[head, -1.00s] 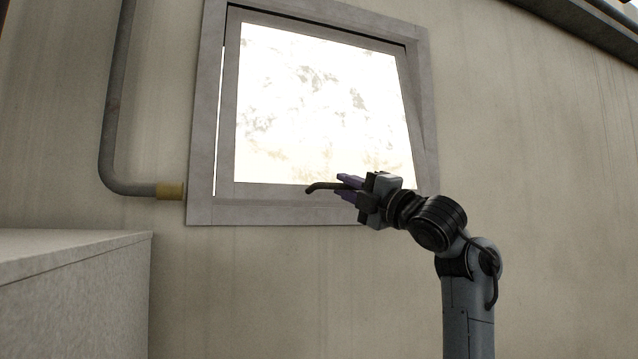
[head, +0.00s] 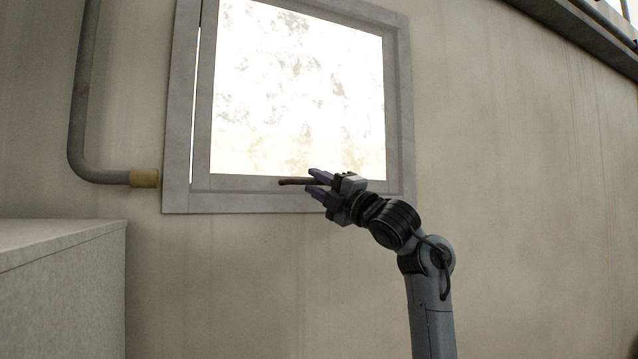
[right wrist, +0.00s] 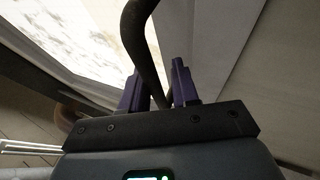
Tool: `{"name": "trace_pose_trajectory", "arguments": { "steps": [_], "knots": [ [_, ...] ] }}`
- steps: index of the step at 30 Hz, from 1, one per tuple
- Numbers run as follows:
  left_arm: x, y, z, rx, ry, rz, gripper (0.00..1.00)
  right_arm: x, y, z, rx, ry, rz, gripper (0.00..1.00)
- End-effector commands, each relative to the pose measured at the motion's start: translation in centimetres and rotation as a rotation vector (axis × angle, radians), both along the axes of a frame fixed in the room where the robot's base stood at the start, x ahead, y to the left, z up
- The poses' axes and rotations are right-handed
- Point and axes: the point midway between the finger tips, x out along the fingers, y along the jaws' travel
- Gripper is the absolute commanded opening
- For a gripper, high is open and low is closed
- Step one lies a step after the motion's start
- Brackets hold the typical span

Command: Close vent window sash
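The vent window sash (head: 201,120) is a grey metal frame around a bright pane. In the head view it sits almost flush inside its fixed outer frame (head: 178,130), with a thin bright gap along the left side. A dark rod-like handle (head: 294,182) lies roughly level near the sash's lower edge; it also shows in the right wrist view (right wrist: 138,30). My right gripper (head: 310,182) has its two purple fingers on either side of the handle. In the right wrist view, the handle seems close to the left finger, with a gap to the right finger. My left gripper is out of view.
A pipe (head: 78,110) with a yellow fitting (head: 144,178) runs down the wall left of the window. A pale box-like block (head: 60,270) stands at the lower left. The wall right of the window is bare.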

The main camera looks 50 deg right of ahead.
Motion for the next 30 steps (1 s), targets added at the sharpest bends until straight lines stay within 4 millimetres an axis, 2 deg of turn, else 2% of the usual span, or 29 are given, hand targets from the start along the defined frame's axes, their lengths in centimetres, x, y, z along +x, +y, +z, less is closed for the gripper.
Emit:
{"name": "trace_pose_trajectory", "arguments": {
  "steps": [5,11,21,30],
  "knots": [
    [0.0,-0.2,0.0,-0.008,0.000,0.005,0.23,0.1,0.0,-0.1,0.000,0.003,0.000,0.25],
    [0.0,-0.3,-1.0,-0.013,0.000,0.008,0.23,-1.2,0.1,-0.8,-0.002,-0.001,-0.001,0.25],
    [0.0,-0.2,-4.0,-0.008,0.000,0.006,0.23,-6.5,0.3,-3.2,-0.003,-0.003,-0.004,0.25],
    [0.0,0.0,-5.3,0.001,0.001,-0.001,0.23,-9.4,0.5,-4.4,-0.001,0.000,-0.002,0.25]
  ]
}}
